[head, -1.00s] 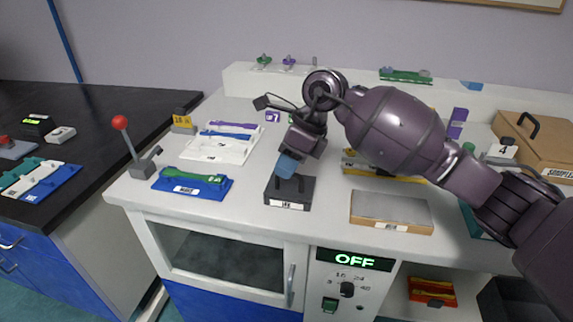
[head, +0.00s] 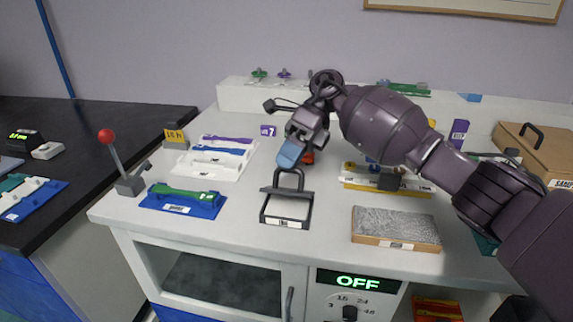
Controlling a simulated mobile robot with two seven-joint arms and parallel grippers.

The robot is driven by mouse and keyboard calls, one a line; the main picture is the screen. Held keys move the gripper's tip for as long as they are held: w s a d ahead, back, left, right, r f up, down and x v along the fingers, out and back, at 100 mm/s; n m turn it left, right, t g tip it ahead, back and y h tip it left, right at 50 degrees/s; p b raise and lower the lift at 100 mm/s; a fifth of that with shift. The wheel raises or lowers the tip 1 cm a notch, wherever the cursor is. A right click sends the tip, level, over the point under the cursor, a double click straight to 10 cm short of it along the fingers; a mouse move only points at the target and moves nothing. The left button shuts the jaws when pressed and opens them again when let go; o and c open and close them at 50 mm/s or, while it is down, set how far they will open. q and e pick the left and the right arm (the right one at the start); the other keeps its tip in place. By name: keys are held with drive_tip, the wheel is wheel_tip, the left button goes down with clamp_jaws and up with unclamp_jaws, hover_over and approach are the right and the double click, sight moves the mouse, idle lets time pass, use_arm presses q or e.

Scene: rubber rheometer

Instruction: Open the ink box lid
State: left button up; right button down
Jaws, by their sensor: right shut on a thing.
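The ink box (head: 287,222) is a small dark box with a white label on its front, standing on the white bench top near the middle. Its pale inside shows. Its dark lid (head: 284,190) is raised at the back of the box, with the handle loop (head: 301,180) pointing up. My right gripper (head: 290,155), with blue fingertips, is at the top of the handle and shut on it. The fingertips hide the exact contact. My left gripper is not in view.
A grey slab on a wooden base (head: 396,225) lies right of the box. A blue tray with a green piece (head: 184,199) and a red-knobbed lever (head: 128,184) stand to the left. A yellow and white rack (head: 386,182) is behind the slab. Bench top is bare around the box.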

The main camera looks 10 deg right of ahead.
drive_tip(key=shift+w, duration=0.1)
idle(0.3)
drive_tip(key=c, duration=1.2)
unclamp_jaws()
drive_tip(key=shift+o, duration=0.2)
drive_tip(key=shift+d, duration=0.1)
drive_tip(key=b+v, duration=0.1)
drive_tip(key=v, duration=0.9)
drive_tip(key=shift+w+d, duration=0.3)
drive_tip(key=shift+r, duration=0.1)
